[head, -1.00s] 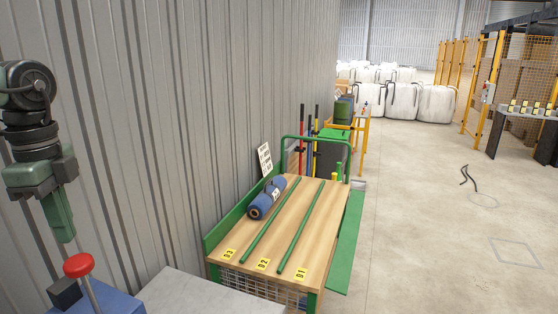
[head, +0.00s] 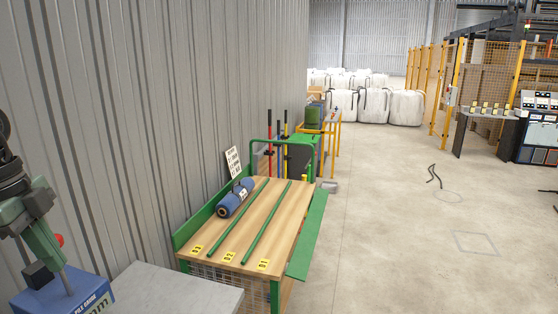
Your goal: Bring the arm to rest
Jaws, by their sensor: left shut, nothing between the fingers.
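My left arm comes in at the left edge, and its gripper (head: 55,258) points down in front of a blue box marked "pile gauge" (head: 62,296). The gripper is shut with nothing in it. It partly hides the red knob (head: 59,240) of the gauge. I cannot tell whether it touches the gauge. My right gripper is not in view.
A wooden-topped cart (head: 255,225) with green rails stands by the corrugated wall (head: 150,110). A blue roll (head: 235,198) lies in its left lane. A grey table top (head: 175,290) is in front. Open concrete floor (head: 390,240) lies to the right.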

